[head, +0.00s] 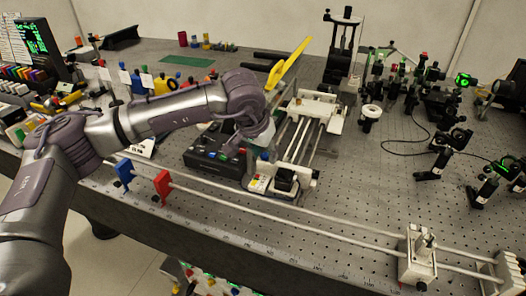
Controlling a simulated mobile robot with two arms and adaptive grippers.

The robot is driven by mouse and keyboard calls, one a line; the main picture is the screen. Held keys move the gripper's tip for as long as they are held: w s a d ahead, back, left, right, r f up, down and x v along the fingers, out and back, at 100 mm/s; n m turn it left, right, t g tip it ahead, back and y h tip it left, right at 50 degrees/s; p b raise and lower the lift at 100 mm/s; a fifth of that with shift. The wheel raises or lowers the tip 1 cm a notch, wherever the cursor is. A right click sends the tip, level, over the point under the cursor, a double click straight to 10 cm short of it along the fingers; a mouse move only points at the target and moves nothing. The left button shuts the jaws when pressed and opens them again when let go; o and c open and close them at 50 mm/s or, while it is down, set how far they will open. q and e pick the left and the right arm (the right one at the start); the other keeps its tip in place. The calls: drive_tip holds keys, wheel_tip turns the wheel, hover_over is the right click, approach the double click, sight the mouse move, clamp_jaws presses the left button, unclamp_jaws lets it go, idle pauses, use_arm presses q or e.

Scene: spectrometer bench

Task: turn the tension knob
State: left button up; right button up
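My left arm reaches in from the left, and its wrist bends down over the bench. My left gripper (262,134) is just behind a black control box, at the left side of a white rail assembly (311,105). Its fingers are small and partly hidden, so I cannot tell whether they are open or touch anything. I cannot tell for sure which part is the tension knob. A black knob-like block (286,180) sits on the near end of the white assembly, to the right of and below the gripper. My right gripper is out of view.
The black control box (215,163) has coloured buttons. A yellow bar (290,60) rises behind the wrist. Blue (124,175) and red (162,186) clamps stand on long rails along the front edge. Optical mounts (483,190) and a cable occupy the right side.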

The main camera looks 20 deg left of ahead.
use_arm(q)
drive_tip(key=shift+a, duration=0.15)
idle(0.3)
drive_tip(key=shift+r, duration=0.45)
drive_tip(key=v, duration=0.7)
drive_tip(key=shift+s, duration=0.2)
